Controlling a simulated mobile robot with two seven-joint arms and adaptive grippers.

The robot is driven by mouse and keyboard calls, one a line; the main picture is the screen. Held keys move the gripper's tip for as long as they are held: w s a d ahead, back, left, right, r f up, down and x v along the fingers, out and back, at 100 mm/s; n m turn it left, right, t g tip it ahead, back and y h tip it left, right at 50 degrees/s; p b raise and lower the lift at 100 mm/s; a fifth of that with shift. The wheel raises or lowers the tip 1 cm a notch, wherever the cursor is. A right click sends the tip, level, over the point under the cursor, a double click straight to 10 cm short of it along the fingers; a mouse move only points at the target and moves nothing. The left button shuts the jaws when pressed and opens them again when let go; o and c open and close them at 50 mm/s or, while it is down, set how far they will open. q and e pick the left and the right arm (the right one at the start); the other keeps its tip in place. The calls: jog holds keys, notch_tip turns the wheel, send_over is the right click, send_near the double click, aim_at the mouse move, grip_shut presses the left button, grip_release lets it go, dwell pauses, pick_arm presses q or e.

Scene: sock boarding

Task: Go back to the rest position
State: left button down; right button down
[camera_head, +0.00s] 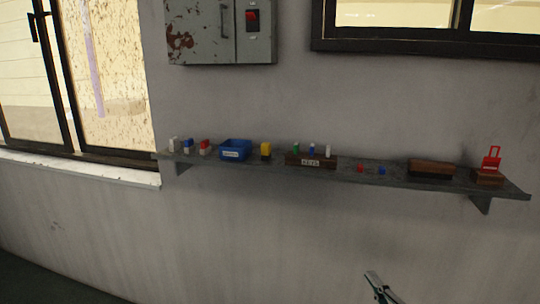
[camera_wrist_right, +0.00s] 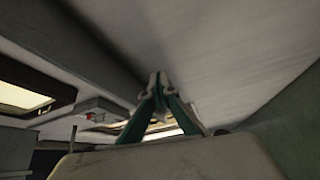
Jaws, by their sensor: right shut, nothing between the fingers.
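My right gripper (camera_head: 378,284) shows at the bottom of the head view, right of the middle, below the wall shelf and apart from it. In the right wrist view its two green-sided fingers (camera_wrist_right: 158,80) meet at the tips, with nothing between them. My left gripper is in neither view.
A grey shelf (camera_head: 340,171) runs along the wall, holding a blue bin (camera_head: 235,150), a wooden key block (camera_head: 297,161), a dark brown block (camera_head: 431,169) and a red padlock-like item (camera_head: 491,160). A grey electrical box (camera_head: 205,45) hangs above. The wall below the shelf is bare.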

jog(key=s+a+f+m+g+h, duration=0.2)
jog(key=s+f+m+g, duration=0.1)
jog(key=s+f+m, duration=0.5)
jog(key=s+f, duration=0.3)
jog(key=f, duration=0.4)
jog(key=shift+s+g, duration=0.3)
jog(key=c, duration=2.6)
grip_release()
jog(key=s+a+f+m+g, duration=0.2)
jog(key=s+f+m, duration=0.1)
jog(key=s+f, duration=0.2)
jog(key=s+a+f+m+g+p, duration=0.1)
jog(key=s+a+f+m+g, duration=0.1)
jog(key=s+f, duration=0.3)
jog(key=s+m, duration=0.1)
jog(key=s, duration=0.3)
jog(key=shift+s, duration=0.2)
jog(key=o, duration=0.4)
jog(key=shift+s+f+m, duration=0.2)
jog(key=shift+s+m, duration=0.1)
